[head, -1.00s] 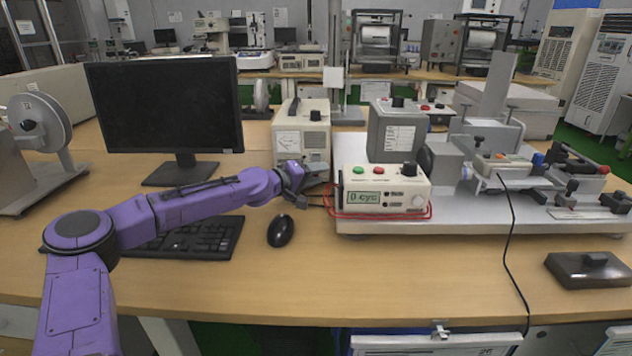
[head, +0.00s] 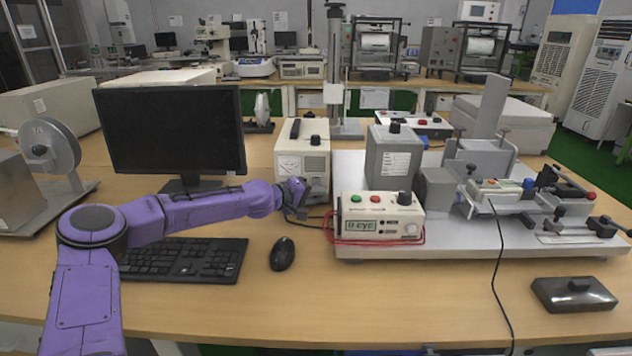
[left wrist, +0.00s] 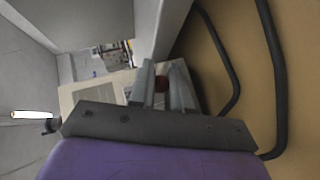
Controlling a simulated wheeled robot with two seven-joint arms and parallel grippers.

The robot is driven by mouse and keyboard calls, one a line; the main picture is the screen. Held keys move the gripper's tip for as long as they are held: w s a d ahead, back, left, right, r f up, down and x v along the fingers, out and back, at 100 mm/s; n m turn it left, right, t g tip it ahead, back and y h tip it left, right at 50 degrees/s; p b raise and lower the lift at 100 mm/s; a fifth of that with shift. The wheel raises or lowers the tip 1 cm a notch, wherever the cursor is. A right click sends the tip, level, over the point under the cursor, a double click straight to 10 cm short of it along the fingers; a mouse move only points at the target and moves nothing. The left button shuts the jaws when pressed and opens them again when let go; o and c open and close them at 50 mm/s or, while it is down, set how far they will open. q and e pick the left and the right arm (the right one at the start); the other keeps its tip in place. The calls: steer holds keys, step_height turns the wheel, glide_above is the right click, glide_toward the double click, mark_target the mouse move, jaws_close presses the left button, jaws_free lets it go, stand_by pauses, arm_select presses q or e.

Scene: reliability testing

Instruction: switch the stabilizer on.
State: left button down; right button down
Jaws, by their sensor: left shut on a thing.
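The stabilizer (head: 303,160) is a beige box with a dial meter on its front and a black knob on top, standing on the desk right of the monitor. My left gripper (head: 301,198) is at the low front of the stabilizer. In the left wrist view, the two grey fingers (left wrist: 163,85) are close together with a small dark red part (left wrist: 161,83) between them, shut on it. The pale stabilizer front (left wrist: 90,92) lies behind the fingers. The fingers partly cover the red part, so its position cannot be read. My right gripper is not in view.
A control box (head: 378,218) with green and red buttons and red wires stands right of my gripper on a metal plate (head: 470,240). A mouse (head: 283,253), a keyboard (head: 185,259) and a monitor (head: 172,132) are on the left. The front desk middle is clear.

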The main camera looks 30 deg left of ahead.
arm_select(q)
step_height(320, 180, up, 2)
steer(key=n+g+p, duration=0.1)
steer(key=p, duration=0.2)
steer(key=g+p, duration=0.1)
steer(key=p, duration=0.2)
steer(key=n+g+h+p, duration=0.1)
steer(key=p, duration=0.2)
steer(key=shift+r+n+g+p, duration=0.25)
steer(key=shift+n+g+p, duration=0.05)
steer(key=shift+p, duration=0.05)
steer(key=shift+w+r+n+g+h+p, duration=0.1)
steer(key=shift+n+g+h+p, duration=0.3)
steer(key=shift+n+g+p, duration=0.55)
steer(key=shift+m, duration=0.35)
steer(key=c, duration=1.1)
jaws_free()
steer(key=p+v, duration=0.1)
steer(key=v, duration=0.9)
steer(key=shift+a+r, duration=0.1)
steer(key=shift+a, duration=0.05)
